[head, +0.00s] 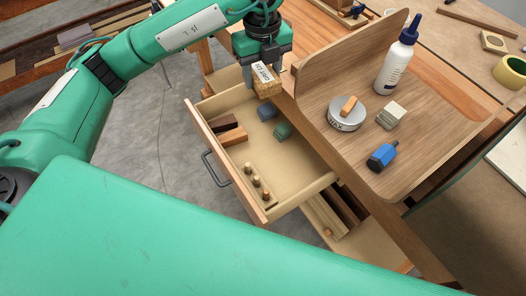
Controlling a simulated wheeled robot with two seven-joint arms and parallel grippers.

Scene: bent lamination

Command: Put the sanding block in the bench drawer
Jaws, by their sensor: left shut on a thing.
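The sanding block (268,91) is a tan block with a white printed label. It is held in my left gripper (262,76), which is shut on it, pointing down over the back part of the bench drawer (296,168). The drawer is pulled open, with a dark handle on its front. The block appears above the drawer floor, near the drawer's back edge by the bench; its exact height is hard to tell. My right gripper is not in view.
The drawer holds brown blocks (232,137), a blue piece (266,111), a green piece (282,130) and small pegs by the front. A bent wooden tray (320,90) on the bench carries a white bottle (395,62), a round tin (346,117) and a blue object (382,157).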

